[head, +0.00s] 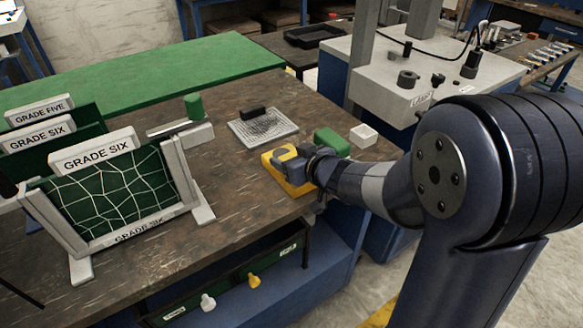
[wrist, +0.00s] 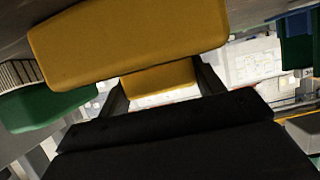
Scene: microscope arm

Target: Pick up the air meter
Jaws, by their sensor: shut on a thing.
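The air meter looks to be the yellow block-like thing (head: 294,187) at the right front edge of the brown workbench, in the head view. My gripper (head: 298,163) reaches it from the right and covers part of it. In the wrist view the yellow air meter (wrist: 130,38) fills the upper middle, with a narrower yellow part between the two dark fingers. My gripper (wrist: 160,80) is shut on that part. I cannot tell whether the air meter touches the bench or is just above it.
Close behind my gripper are a green block (head: 331,141) and a white block (head: 363,135). A grey mesh plate (head: 262,130) with a black block lies further back. A grey machine (head: 385,80) stands right.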

